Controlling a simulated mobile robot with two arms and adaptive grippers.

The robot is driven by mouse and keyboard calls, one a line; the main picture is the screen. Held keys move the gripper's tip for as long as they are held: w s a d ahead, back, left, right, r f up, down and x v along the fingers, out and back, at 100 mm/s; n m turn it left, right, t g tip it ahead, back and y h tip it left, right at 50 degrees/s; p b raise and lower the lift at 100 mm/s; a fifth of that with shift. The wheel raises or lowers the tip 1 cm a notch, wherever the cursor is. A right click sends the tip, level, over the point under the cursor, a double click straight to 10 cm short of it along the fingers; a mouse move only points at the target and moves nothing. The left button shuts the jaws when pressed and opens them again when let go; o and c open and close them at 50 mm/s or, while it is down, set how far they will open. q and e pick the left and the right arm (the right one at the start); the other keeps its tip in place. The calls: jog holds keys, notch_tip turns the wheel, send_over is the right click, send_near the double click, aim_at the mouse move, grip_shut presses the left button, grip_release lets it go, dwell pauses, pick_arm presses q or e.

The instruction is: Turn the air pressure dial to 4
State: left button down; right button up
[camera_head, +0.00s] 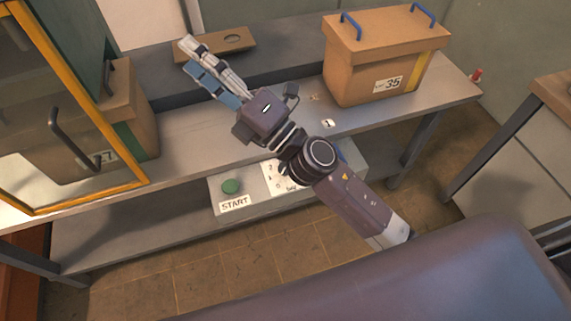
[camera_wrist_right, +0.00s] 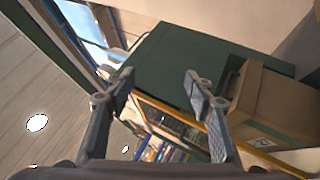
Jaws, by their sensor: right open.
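A grey control box (camera_head: 215,202) hangs under the front of the bench in the head view, with a green START button (camera_head: 231,186). To the right of the button is a white dial plate (camera_head: 270,180) with small numbers, partly covered by my right arm. The dial knob and its setting are hidden. My right gripper (camera_head: 187,55) reaches above and beyond the box, over the bench, pointing up and left. In the right wrist view my right gripper (camera_wrist_right: 158,80) has its fingers apart with nothing between them. My left gripper is not in view.
A cardboard box marked 35 (camera_head: 372,65) stands on the bench (camera_head: 195,135) at the right. A yellow-framed glass cabinet door (camera_head: 50,110) is at the left. A brown board with an oval hole (camera_head: 213,46) lies at the back. Floor shows below the bench.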

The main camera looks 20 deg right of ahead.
jog(key=s+a+f+n+g+y, duration=0.2)
jog(key=s+a+n+g+y, duration=0.3)
jog(key=a+n+g, duration=0.65)
jog(key=n+g+h, duration=0.6)
jog(key=n+h, duration=0.9)
jog(key=h, duration=0.4)
send_over(285, 170)
jog(key=f, duration=2.5)
jog(key=shift+w+d+f, duration=0.25)
jog(key=shift+w+f, duration=0.1)
jog(key=shift+w, duration=0.05)
notch_tip(285, 170, down, 8)
jog(key=shift+r+p, duration=0.2)
jog(key=shift+p, duration=0.25)
jog(key=shift+c, duration=0.6)
jog(key=c, duration=1)
